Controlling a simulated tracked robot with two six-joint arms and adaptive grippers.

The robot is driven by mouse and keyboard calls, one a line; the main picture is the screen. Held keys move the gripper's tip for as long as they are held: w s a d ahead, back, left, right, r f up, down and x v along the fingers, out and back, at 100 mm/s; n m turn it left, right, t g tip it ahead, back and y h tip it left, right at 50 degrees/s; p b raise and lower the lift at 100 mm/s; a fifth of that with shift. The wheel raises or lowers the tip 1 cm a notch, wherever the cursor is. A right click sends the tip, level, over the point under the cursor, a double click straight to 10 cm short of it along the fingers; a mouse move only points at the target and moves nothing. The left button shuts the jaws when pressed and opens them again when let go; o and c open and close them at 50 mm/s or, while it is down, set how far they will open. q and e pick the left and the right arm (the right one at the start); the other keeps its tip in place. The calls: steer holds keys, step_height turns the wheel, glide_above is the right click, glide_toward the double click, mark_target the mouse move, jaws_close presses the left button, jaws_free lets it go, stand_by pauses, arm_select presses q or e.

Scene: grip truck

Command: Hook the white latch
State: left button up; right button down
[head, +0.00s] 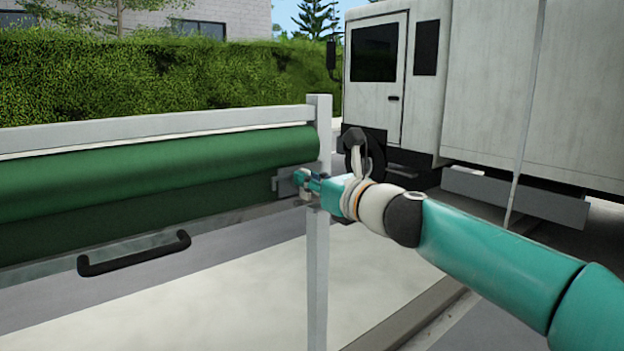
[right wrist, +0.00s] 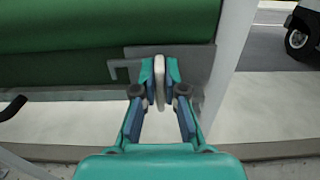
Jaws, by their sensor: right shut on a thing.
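My right gripper (head: 308,186) reaches in from the right to the white post at the right end of the green roll. In the right wrist view, its teal fingers (right wrist: 160,88) are shut on the white latch (right wrist: 159,84), a slim upright white piece between the fingertips. A grey metal plate with a hook-shaped bracket (right wrist: 122,70) is just behind and left of the latch. I cannot tell whether the latch touches it. The plate also shows in the head view (head: 284,184) at the fingertips. The latch is too small to make out there. My left gripper is not in view.
The green roll (head: 150,170) lies along a white rail (head: 150,128) ending at the white post (head: 319,265). A black handle (head: 133,254) sticks out at lower left. A white truck (head: 385,100) stands behind at right, with a hedge (head: 150,85) at left.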

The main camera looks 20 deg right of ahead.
steer(key=shift+d, duration=0.1)
steer(key=n, duration=0.1)
steer(key=n+b, duration=0.1)
steer(key=n, duration=0.2)
steer(key=shift+s+a+n, duration=0.1)
steer(key=shift+a+n, duration=0.15)
steer(key=shift+n, duration=0.05)
steer(key=n+b, duration=0.1)
steer(key=n, duration=0.2)
steer(key=n+b, duration=0.1)
steer(key=n, duration=0.2)
steer(key=a+f+n+b, duration=0.1)
steer(key=n, duration=0.2)
steer(key=shift+s, duration=0.1)
steer(key=shift+f+n+b, duration=0.2)
steer(key=shift+n+b, duration=0.35)
steer(key=shift+n, duration=0.55)
steer(key=shift+f+n+b, duration=0.15)
steer(key=shift+n+b, duration=0.35)
steer(key=shift+n, duration=0.6)
steer(key=shift+a, duration=0.1)
steer(key=c, duration=1.2)
jaws_free()
steer(key=shift+c, duration=0.2)
